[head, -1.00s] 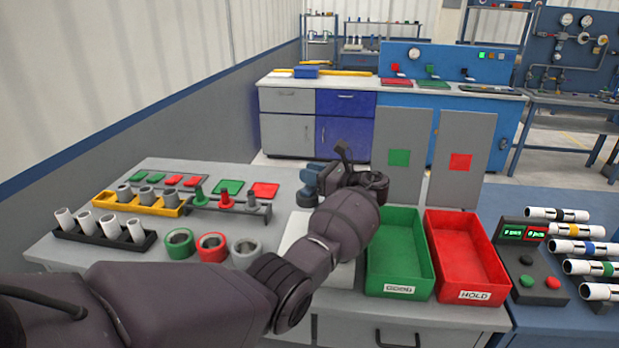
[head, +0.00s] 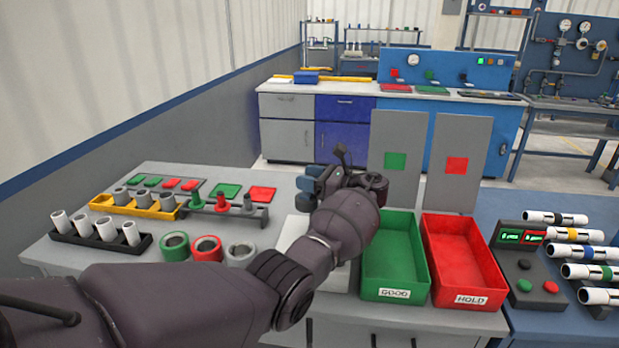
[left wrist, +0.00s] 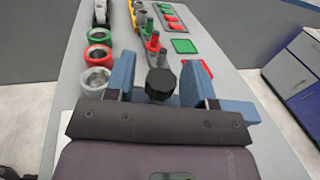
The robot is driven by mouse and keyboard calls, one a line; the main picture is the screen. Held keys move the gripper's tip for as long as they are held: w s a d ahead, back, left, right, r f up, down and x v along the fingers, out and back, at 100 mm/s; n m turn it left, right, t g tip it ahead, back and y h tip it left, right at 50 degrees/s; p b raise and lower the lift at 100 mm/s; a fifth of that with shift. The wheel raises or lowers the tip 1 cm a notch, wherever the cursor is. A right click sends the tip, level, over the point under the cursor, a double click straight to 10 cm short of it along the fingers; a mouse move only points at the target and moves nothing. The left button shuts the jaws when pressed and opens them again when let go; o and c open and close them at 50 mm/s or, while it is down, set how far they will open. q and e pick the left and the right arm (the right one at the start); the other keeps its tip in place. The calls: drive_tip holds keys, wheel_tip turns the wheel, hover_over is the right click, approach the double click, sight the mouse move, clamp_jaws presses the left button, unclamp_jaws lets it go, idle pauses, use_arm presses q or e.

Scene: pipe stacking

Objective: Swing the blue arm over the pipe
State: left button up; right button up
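My left gripper (head: 322,183) is over the middle of the grey table, left of the green tray, partly hidden by my own forearm. In the left wrist view its two blue fingers (left wrist: 160,80) stand apart, with a black knob (left wrist: 161,84) between them. I cannot tell whether either finger touches the knob. A separate blue arm, and any pipe under it, cannot be made out; my gripper and wrist cover that spot. White pipes (head: 106,229) stand in a black rack at the table's left. Banded white pipes (head: 580,249) lie at the far right. My right gripper is not in view.
Green, red and grey rings (head: 206,249) sit left of my forearm. Behind them are a yellow rack (head: 165,213) and upright red and green pegs. The green GOOD tray (head: 393,293) and red HOLD tray (head: 460,298) stand right of my gripper, with grey panels behind. A button box (head: 523,266) is farther right.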

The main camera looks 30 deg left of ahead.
use_arm(q)
drive_tip(key=shift+d+r, duration=0.1)
drive_tip(key=d, duration=0.3)
drive_tip(key=d+b, duration=0.1)
drive_tip(key=d, duration=0.3)
drive_tip(key=w+d, duration=0.1)
drive_tip(key=d, duration=0.2)
drive_tip(key=shift+w+d, duration=0.1)
drive_tip(key=shift+d, duration=0.2)
